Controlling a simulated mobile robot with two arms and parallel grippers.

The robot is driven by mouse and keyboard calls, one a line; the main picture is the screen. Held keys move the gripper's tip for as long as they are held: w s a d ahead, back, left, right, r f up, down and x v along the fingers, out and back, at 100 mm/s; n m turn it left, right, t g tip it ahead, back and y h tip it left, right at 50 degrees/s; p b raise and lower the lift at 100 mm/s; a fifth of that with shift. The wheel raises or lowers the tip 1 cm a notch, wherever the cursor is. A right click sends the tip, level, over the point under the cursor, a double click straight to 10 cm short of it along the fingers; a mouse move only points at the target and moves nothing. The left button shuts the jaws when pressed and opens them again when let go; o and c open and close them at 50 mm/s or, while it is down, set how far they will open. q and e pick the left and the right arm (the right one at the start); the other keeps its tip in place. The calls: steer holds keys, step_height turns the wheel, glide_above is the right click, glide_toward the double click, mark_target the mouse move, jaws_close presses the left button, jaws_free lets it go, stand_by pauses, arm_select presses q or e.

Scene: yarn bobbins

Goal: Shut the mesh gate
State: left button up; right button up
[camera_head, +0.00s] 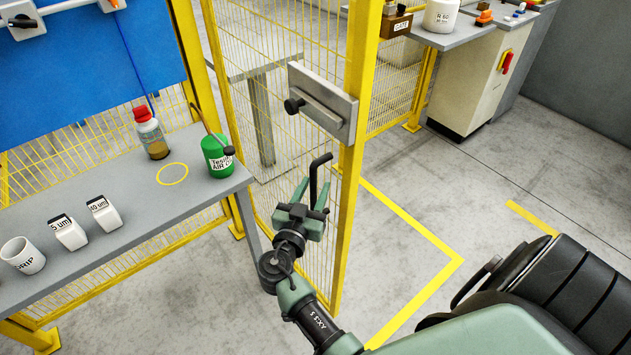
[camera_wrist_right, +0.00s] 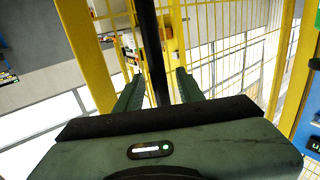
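The mesh gate (camera_head: 349,225) has a yellow frame and yellow wire mesh. Its near upright edge stands in the middle of the head view, with open floor to its right. A grey latch plate (camera_head: 325,102) with a black knob is on that edge. A black handle (camera_head: 320,165) sticks out below the plate. My right gripper (camera_head: 312,194) is at the handle with its fingers apart. In the right wrist view, the black bar of the handle (camera_wrist_right: 152,50) stands between the two green fingers (camera_wrist_right: 158,90), with gaps showing on both sides. My left gripper is out of view.
A grey bench (camera_head: 130,220) at left holds a red-capped bottle (camera_head: 151,133), a green can (camera_head: 216,158) and white containers. A cabinet (camera_head: 480,85) stands at back right. Yellow lines (camera_head: 425,235) mark bare floor right of the gate.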

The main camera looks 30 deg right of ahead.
steer(key=shift+s+a, duration=0.1)
jaws_close()
stand_by(0.4)
stand_by(0.9)
